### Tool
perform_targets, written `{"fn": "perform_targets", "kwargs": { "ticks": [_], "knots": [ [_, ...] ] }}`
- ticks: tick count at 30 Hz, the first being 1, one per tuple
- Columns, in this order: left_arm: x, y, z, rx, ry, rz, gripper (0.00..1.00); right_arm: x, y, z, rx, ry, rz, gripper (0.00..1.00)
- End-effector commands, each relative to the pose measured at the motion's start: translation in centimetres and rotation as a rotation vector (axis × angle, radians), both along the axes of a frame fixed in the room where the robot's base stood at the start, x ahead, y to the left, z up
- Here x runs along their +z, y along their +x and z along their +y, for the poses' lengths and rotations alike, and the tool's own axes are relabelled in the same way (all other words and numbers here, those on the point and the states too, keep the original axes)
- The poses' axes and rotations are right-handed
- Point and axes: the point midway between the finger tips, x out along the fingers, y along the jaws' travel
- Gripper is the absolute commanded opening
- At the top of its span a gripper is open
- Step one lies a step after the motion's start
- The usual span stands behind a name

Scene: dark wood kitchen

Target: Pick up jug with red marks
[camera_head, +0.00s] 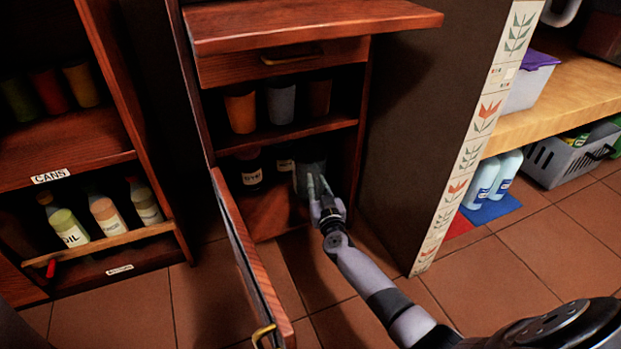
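My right gripper (319,182) reaches into the lower shelf of the open cabinet (275,210). Its two fingers show a narrow gap and point at a dark grey jug-like vessel (312,160) at the shelf's right side. The fingers overlap the vessel's front in the head view. I cannot tell whether they touch or grip it. The vessel is in shadow and partly hidden by the gripper, and no red marks show on it. My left gripper is not in view.
Dark labelled jars (250,170) stand left of the vessel. Several cups (281,104) stand on the shelf above. The open cabinet door (245,255) is left of my arm, and the dark side panel (420,120) is right. Bottles (68,227) fill a left rack.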

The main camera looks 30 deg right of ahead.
Motion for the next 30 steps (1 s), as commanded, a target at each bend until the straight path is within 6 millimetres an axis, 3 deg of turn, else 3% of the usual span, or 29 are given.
{"fn": "perform_targets", "kwargs": {
  "ticks": [7, 30],
  "knots": [
    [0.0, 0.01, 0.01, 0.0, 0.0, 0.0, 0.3, -0.02, -0.02, 0.01, 0.0, 0.0, 0.0, 0.0],
    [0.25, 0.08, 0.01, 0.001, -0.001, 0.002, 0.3, 0.29, 0.0, -0.01, -0.001, 0.0, -0.001, 0.0]
  ]
}}
